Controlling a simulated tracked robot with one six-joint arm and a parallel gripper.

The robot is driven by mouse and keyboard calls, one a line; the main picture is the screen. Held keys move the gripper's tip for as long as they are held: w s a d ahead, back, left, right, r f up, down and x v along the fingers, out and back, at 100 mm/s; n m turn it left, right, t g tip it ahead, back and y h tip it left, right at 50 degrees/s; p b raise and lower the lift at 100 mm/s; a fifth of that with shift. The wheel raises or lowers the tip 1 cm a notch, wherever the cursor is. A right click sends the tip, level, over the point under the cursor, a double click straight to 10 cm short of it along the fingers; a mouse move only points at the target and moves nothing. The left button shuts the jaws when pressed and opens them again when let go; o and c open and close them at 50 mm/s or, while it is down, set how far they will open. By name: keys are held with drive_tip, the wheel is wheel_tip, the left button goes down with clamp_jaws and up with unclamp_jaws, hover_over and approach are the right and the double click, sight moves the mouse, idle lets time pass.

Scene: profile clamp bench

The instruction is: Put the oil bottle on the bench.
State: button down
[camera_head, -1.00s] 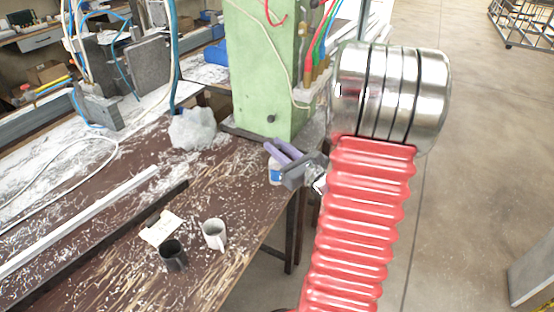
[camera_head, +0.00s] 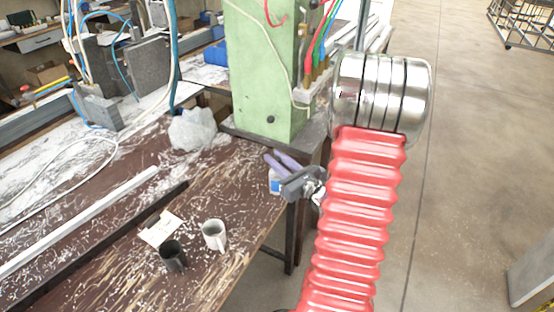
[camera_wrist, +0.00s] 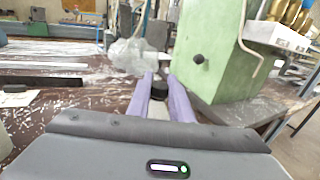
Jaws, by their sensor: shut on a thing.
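My gripper (camera_head: 277,157) has purple fingers and is at the bench's right edge, in front of the green machine column. It is shut on the oil bottle (camera_head: 274,184), a small white bottle with a blue label, partly hidden by the fingers and gripper body. In the wrist view the bottle (camera_wrist: 158,109) is upright between the fingers, with a dark cap. The brown bench (camera_head: 215,180) is strewn with pale shavings. I cannot tell whether the bottle's base touches the bench.
A white mug (camera_head: 214,235), a dark cup (camera_head: 172,256) and a paper card (camera_head: 160,229) are on the near bench. A clear plastic bag (camera_head: 192,129) lies by the green column (camera_head: 262,75). Long metal bars (camera_head: 80,220) lie at left.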

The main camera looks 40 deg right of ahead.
drive_tip(key=c, duration=1.6)
unclamp_jaws()
